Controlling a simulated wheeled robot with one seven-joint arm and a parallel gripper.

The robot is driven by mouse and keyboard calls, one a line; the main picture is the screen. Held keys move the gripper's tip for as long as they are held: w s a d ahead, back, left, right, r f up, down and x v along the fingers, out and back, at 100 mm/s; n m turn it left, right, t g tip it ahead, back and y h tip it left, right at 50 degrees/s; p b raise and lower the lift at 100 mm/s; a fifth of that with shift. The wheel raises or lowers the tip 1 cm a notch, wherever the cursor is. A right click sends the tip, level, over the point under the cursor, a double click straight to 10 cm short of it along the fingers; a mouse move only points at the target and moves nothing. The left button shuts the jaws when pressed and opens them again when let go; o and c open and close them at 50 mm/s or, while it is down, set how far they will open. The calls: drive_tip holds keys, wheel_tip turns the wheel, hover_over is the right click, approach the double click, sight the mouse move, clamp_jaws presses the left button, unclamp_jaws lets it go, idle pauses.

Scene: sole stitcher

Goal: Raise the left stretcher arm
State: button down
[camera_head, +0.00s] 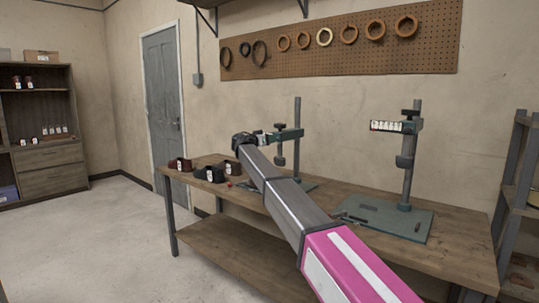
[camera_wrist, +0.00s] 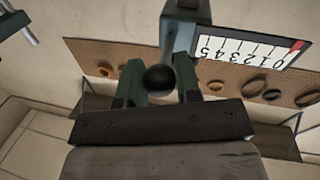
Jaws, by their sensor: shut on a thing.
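The left stretcher stands on the workbench, with a grey post (camera_head: 297,112) and a green horizontal arm (camera_head: 291,134). My gripper (camera_head: 246,143) is at the left end of that arm, and my forearm hides part of the stand's base. In the wrist view my gripper (camera_wrist: 159,84) is shut on a round black knob (camera_wrist: 159,79) between its two fingers. A white scale (camera_wrist: 240,50) numbered 0 to 5 appears upside down beside the knob, with a red marker (camera_wrist: 296,45) near the 0 end.
A similar right stretcher (camera_head: 405,160) stands farther right on the workbench (camera_head: 450,250). A pegboard (camera_head: 340,45) with rings hangs behind. The floor at left is clear.

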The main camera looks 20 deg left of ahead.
wheel_tip(320, 180, up, 10)
drive_tip(key=shift+r, duration=0.25)
drive_tip(key=c, duration=0.8)
unclamp_jaws()
drive_tip(key=shift+s+a, duration=0.2)
drive_tip(key=shift+s, duration=0.05)
drive_tip(key=v, duration=1)
drive_tip(key=shift+s, duration=0.1)
drive_tip(key=shift+a, duration=0.1)
